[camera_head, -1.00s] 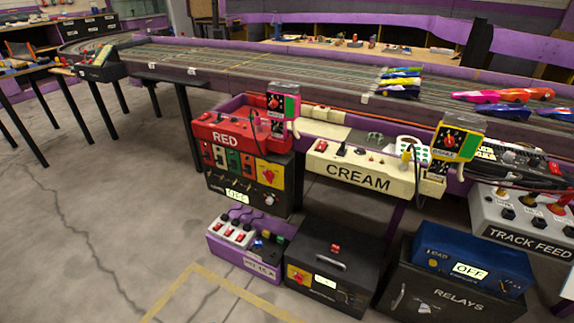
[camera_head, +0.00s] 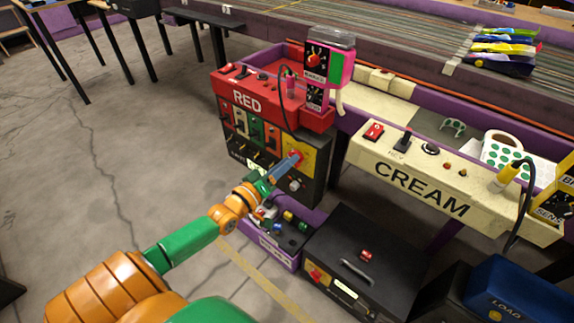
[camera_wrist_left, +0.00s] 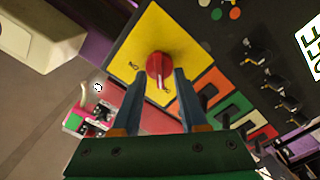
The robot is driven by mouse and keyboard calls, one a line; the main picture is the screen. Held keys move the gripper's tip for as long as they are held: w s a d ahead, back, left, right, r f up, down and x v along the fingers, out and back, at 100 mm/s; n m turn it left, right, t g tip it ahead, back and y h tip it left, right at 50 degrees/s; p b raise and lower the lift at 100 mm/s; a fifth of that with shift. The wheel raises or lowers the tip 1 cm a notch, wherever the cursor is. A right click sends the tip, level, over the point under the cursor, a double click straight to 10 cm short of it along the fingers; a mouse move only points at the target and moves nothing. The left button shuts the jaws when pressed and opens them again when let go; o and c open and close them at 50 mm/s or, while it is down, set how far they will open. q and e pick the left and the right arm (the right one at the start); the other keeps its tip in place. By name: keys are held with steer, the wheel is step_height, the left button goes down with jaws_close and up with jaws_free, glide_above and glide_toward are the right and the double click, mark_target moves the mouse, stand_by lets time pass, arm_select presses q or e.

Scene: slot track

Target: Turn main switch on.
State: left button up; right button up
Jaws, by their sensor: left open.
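The main switch is a red rotary knob (camera_wrist_left: 159,68) on a yellow plate (camera_wrist_left: 150,40) of a black panel. In the left wrist view its white pointer line points down, toward the grippers; one plate label reads "NO" or "ON" upside down at the left. In the head view the yellow plate (camera_head: 290,149) sits at the right end of the black panel under the red box. My left gripper (camera_wrist_left: 157,75) is open, with its two blue fingers on either side of the knob; I cannot tell if they touch it. My right gripper is not in view.
The red box (camera_head: 247,103) marked RED sits above the panel (camera_head: 318,170). A purple box (camera_head: 290,262) with several switches and a black case (camera_head: 395,255) stand below. The CREAM box (camera_head: 480,217) is at the right. Floor at the left is open.

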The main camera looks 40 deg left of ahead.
arm_select(q)
steer(key=shift+w, duration=0.1)
jaws_close()
steer(key=shift+r, duration=0.1)
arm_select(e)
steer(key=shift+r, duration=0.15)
arm_select(q)
steer(key=shift+d+m+p, duration=0.2)
steer(key=shift+m+p, duration=1)
steer(key=shift+m, duration=3.25)
steer(key=shift+d+m+p, duration=0.2)
steer(key=shift+m+p, duration=0.95)
steer(key=shift+m, duration=3.3)
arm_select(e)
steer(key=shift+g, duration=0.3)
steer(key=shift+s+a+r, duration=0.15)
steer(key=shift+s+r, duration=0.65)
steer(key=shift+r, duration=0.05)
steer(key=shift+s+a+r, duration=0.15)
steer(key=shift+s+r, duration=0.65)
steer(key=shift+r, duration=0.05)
